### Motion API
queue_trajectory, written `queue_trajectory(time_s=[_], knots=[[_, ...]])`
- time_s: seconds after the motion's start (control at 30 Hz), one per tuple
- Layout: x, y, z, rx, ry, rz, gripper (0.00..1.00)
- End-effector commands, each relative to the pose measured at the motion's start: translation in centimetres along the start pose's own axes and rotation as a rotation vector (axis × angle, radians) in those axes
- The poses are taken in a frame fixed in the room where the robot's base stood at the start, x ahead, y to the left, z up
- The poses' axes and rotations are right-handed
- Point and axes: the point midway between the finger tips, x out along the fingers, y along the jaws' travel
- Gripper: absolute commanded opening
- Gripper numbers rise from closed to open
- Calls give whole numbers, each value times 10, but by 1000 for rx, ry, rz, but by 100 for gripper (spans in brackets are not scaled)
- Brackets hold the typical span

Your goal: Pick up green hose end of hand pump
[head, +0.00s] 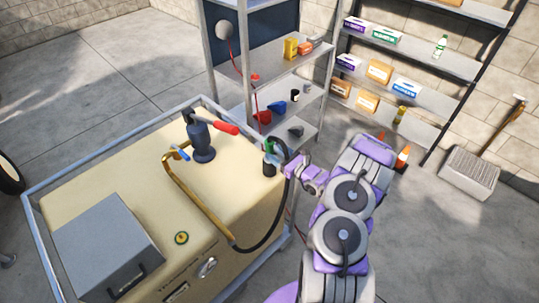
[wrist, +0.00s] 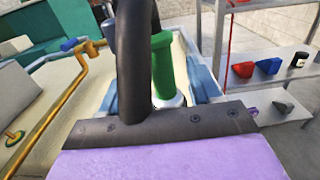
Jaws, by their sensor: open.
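The green hose end (head: 268,146) stands at the right edge of the cream fuel tank (head: 105,180), above a dark holder (head: 270,168). My purple gripper (head: 292,166) is right beside it, open. In the wrist view the green hose end (wrist: 163,68) is upright just beyond my gripper's dark edge, with the black hose (wrist: 134,55) beside it on the left. I cannot tell whether the jaws touch it. The hand pump (head: 201,142), dark blue with a red handle, stands on the tank. A brass pipe (head: 190,190) runs from it to the black hose, which loops up to the green end.
A grey box (head: 105,245) sits on the tank's near left corner. A blue-grey frame (head: 40,238) surrounds the tank. A metal shelf (head: 285,62) with small items stands behind. Orange cones (head: 402,157) are behind my arm. Open floor (head: 90,65) lies at the upper left.

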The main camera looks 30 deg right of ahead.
Motion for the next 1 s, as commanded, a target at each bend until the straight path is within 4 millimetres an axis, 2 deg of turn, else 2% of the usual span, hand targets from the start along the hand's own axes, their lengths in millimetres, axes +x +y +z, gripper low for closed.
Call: queue_trajectory(time_s=[0.17, 0.3, 0.63, 1.0], knots=[[23, 1, -12, 0, 2, 5, 63], [40, 1, -10, -2, 0, 4, 63], [45, 0, -9, -1, 0, 1, 62], [44, 0, -9, 0, 0, 1, 27]])
